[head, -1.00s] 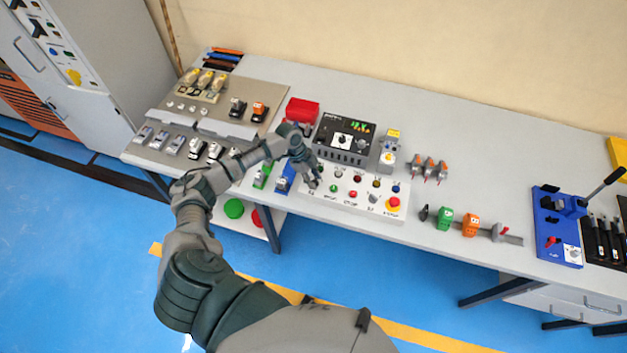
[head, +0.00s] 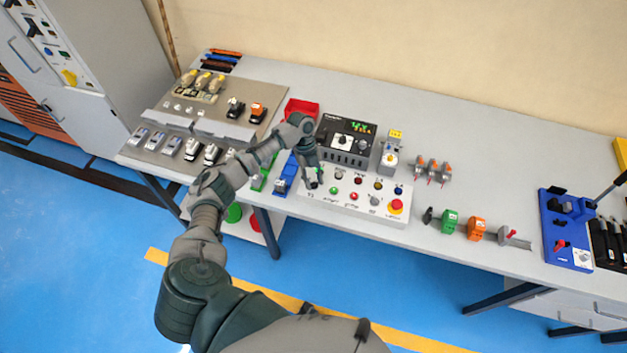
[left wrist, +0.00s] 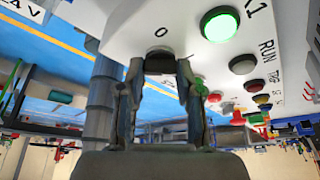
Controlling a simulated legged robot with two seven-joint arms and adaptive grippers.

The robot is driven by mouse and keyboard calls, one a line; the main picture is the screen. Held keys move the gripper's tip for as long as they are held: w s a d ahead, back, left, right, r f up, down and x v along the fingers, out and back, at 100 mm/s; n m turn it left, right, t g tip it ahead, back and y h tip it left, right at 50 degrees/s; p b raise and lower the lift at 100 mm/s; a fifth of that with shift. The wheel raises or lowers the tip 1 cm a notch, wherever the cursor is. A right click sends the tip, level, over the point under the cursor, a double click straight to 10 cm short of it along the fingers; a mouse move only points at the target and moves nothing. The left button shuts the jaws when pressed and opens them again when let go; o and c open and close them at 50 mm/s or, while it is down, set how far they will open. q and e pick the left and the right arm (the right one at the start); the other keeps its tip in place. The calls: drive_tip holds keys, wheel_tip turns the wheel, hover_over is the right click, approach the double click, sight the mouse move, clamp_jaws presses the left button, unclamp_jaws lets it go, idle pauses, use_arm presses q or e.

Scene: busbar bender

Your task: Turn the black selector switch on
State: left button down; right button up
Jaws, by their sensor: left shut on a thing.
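The white control panel (head: 350,206) lies near the table's front edge, with several buttons and lamps. My left gripper (head: 312,186) points down at its left end and hides the switch there in the head view. In the left wrist view, the two fingers of my left gripper (left wrist: 159,72) are shut on the black selector switch (left wrist: 160,63), which is mostly hidden between them. A "0" mark shows on the white panel just beyond it. The switch's exact angle cannot be told. My right gripper is in neither view.
A bright green lamp (left wrist: 220,24) sits beside the switch. A red emergency-stop button (head: 396,206) is at the panel's right end. A black display unit (head: 345,139) stands behind, and a blue device (head: 285,178) to the left.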

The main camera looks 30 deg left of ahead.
use_arm(q)
drive_tip(key=shift+w+r, duration=0.15)
idle(0.3)
drive_tip(key=c, duration=0.8)
unclamp_jaws()
drive_tip(key=shift+o, duration=0.2)
drive_tip(key=v, duration=1.1)
drive_tip(key=shift+a+r, duration=0.2)
drive_tip(key=shift+r, duration=0.1)
drive_tip(key=shift+w, duration=0.1)
